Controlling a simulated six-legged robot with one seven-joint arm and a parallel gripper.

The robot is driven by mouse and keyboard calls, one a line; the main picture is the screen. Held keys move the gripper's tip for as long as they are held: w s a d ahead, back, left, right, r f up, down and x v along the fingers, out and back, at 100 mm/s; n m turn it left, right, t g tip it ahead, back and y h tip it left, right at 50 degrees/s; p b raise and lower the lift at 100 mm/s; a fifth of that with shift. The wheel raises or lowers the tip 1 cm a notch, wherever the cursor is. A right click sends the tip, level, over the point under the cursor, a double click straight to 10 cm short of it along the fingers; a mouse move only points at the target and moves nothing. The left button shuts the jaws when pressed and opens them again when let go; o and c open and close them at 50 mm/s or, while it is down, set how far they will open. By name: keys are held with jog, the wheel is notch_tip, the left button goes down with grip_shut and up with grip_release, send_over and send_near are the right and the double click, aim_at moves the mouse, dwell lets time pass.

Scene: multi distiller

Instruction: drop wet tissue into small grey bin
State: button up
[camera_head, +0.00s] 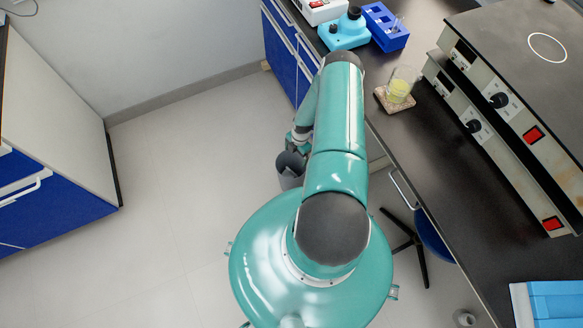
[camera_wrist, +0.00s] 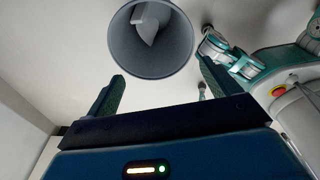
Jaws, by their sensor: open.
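The small grey bin (camera_wrist: 128,58) is at the top centre of the wrist view, its round opening facing the camera. A pale, folded, angular piece (camera_wrist: 150,22) lies inside it, which looks like the wet tissue. My gripper (camera_wrist: 160,72) is open, its two dark fingers apart with nothing between them, and the bin shows beyond the fingertips. In the head view the bin (camera_head: 290,182) stands on the floor left of my arm, partly hidden by it. My gripper (camera_head: 294,146) is above or beside the bin there; its fingers are not clear.
A dark bench (camera_head: 405,138) on the right holds a beaker (camera_head: 399,88) on a pad, a blue rack (camera_head: 385,27), a turquoise device (camera_head: 344,32) and grey control units (camera_head: 490,110). A stool (camera_head: 432,238) stands beneath. A blue cabinet (camera_head: 60,195) is at left. The floor between is clear.

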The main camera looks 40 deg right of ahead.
notch_tip(320, 180, up, 12)
jog(key=d, duration=0.1)
jog(key=shift+d+f, duration=0.2)
jog(key=shift+d, duration=0.15)
jog(key=shift+s, duration=0.1)
dwell(0.3)
